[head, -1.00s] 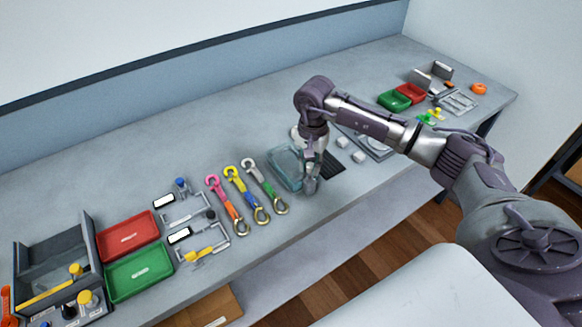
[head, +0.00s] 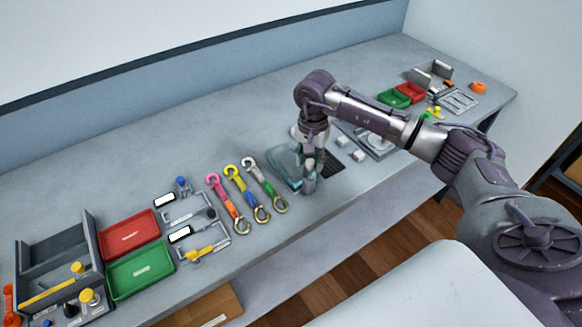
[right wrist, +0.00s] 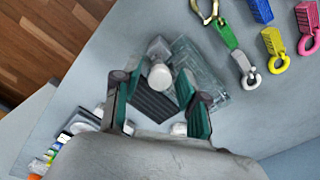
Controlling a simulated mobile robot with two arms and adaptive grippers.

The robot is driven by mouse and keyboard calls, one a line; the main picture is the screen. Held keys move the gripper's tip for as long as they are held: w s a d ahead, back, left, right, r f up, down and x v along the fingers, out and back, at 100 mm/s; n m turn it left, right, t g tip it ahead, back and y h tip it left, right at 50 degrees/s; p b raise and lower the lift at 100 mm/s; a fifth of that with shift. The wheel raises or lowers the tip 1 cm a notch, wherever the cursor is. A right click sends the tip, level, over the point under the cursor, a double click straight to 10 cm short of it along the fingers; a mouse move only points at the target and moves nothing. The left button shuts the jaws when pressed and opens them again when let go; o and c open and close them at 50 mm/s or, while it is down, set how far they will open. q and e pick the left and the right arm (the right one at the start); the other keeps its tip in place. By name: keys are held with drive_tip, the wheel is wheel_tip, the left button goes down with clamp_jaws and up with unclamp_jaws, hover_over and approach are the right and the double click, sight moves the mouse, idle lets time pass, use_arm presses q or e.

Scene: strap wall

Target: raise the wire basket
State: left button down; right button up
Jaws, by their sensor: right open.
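A pale teal, see-through basket-like thing (head: 284,166) sits on the bench beside my right gripper; I take it as the wire basket. In the right wrist view it (right wrist: 207,72) lies just beyond the right-hand finger. My right gripper (head: 308,184) points down close to the bench, and its arm hides part of the basket. In the right wrist view its two fingers (right wrist: 153,88) are apart. A grey block with a white round end (right wrist: 159,68) shows between and beyond them; nothing is clearly gripped. My left gripper is not in view.
A dark ribbed pad (right wrist: 155,102) lies beneath the fingers. Several coloured straps with hooks (head: 248,192) lie left of the gripper. Small white blocks (head: 343,141) and a grey tray (head: 376,143) are to its right. Red (head: 128,236) and green trays (head: 140,270) stand farther left.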

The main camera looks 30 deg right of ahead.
drive_tip(key=shift+r+p, duration=1.2)
drive_tip(key=shift+r, duration=1.65)
drive_tip(key=shift+r, duration=0.1)
drive_tip(key=c, duration=0.4)
drive_tip(key=shift+r, duration=0.4)
drive_tip(key=shift+c, duration=1.2)
wheel_tip(320, 180, up, 5)
drive_tip(key=p, duration=0.2)
drive_tip(key=shift+p, duration=0.35)
